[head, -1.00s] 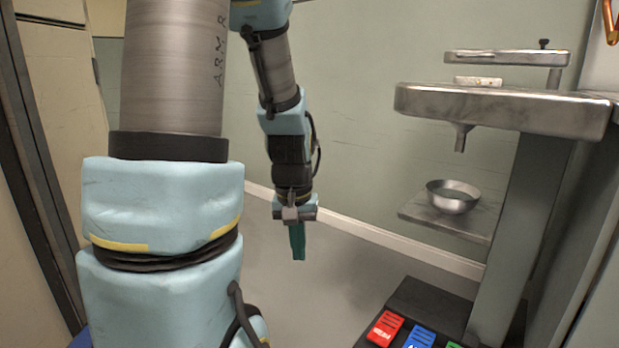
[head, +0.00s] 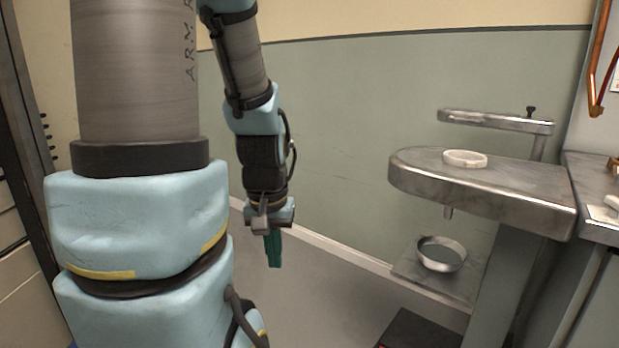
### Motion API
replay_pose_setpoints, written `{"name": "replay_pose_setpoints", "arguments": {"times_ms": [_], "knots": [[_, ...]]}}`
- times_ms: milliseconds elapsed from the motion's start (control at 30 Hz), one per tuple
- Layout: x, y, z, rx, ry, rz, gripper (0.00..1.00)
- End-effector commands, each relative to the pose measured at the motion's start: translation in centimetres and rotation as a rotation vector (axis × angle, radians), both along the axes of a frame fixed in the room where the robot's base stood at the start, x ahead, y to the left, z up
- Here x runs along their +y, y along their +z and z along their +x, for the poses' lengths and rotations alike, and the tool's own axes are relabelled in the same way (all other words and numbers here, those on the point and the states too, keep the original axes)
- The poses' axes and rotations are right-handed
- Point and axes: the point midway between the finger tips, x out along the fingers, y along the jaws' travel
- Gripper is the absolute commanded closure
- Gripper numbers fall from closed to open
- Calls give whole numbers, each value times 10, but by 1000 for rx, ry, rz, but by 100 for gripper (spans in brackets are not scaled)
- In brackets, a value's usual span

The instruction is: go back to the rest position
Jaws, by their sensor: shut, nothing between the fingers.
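My gripper (head: 273,250) hangs pointing down at the end of my arm, left of the middle of the head view. Its green fingers are together with nothing between them. It is in open air above the grey floor (head: 315,275), in front of the green wall and well left of the metal stand. My large upper arm links fill the left side of the view and hide what is behind them.
A metal stand (head: 480,190) at the right carries a white ring (head: 465,159) on its top. A metal bowl (head: 441,253) sits on its lower shelf. A grey worktop (head: 595,200) stands at the right edge. An orange tube (head: 598,75) hangs above. The floor between gripper and stand is clear.

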Motion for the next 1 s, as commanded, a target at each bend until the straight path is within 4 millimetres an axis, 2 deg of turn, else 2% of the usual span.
{"name": "replay_pose_setpoints", "arguments": {"times_ms": [33, 300, 500, 700, 1000], "knots": [[0, 33, 0, 0, 0, 0, 100], [0, 115, 0, 0, 0, 0, 100], [0, 163, 0, 0, 0, 0, 100], [0, 181, 0, 0, 0, 0, 100], [0, 182, 0, 0, 0, 0, 100]]}}
